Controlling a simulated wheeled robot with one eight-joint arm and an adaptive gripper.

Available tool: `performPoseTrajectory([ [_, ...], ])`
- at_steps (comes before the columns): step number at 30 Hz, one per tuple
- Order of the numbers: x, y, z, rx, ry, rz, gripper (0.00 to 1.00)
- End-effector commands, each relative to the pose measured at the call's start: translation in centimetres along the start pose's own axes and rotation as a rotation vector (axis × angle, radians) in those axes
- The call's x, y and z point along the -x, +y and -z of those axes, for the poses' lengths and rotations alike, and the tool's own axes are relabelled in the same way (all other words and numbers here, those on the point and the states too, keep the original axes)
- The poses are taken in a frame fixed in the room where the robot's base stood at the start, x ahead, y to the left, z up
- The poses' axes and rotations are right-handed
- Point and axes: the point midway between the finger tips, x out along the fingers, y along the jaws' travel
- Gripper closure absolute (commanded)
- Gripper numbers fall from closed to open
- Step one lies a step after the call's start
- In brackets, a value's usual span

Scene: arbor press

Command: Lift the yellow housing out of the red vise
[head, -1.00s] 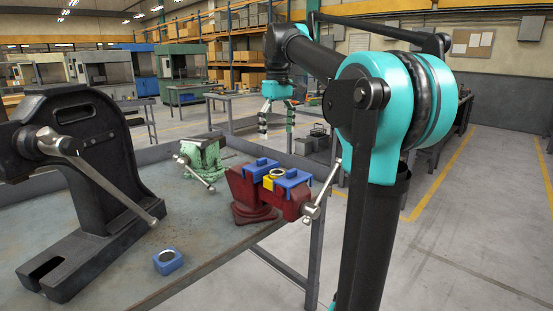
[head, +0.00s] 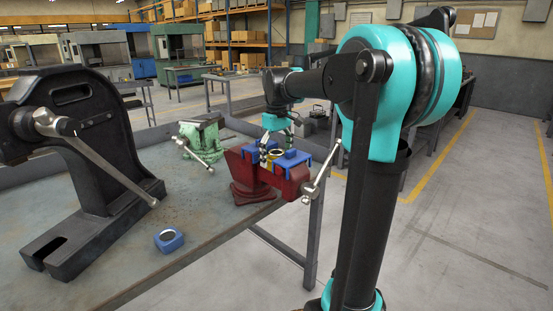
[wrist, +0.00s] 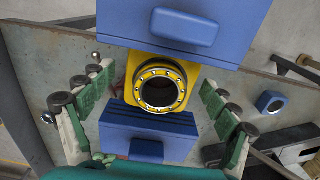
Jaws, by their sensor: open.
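The yellow housing (wrist: 135,72), a block with a round ringed bore, sits between the two blue jaw pieces of the red vise; in the head view only a little of it (head: 277,154) shows. The red vise (head: 254,188) stands at the table's right edge. Its blue jaw pieces (wrist: 155,122) lie above and below the housing in the wrist view. My gripper (wrist: 158,110) is open and empty, pointing down over the vise. Its green-padded fingers are spread to the left and right of the housing, apart from it. In the head view my gripper (head: 276,148) is low at the vise's top.
The vise's handle bar (head: 322,173) sticks out to the right. A green vise (head: 202,137) stands behind left. The black arbor press (head: 82,165) with its long lever fills the left. A small blue block (head: 169,240) lies on the table (head: 205,222), whose middle is otherwise clear.

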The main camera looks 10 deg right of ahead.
Motion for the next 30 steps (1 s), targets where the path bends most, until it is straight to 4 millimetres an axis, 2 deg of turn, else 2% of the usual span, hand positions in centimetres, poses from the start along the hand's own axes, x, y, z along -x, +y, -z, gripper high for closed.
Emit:
performPoseTrajectory([
  [11,-0.42,0.0,-0.01,0.0,0.0,0.0,0.13],
  [26,-0.4,0.0,-0.01,0.0,0.0,0.0,0.75],
  [30,-0.39,0.0,0.03,0.0,0.0,0.0,0.75],
])
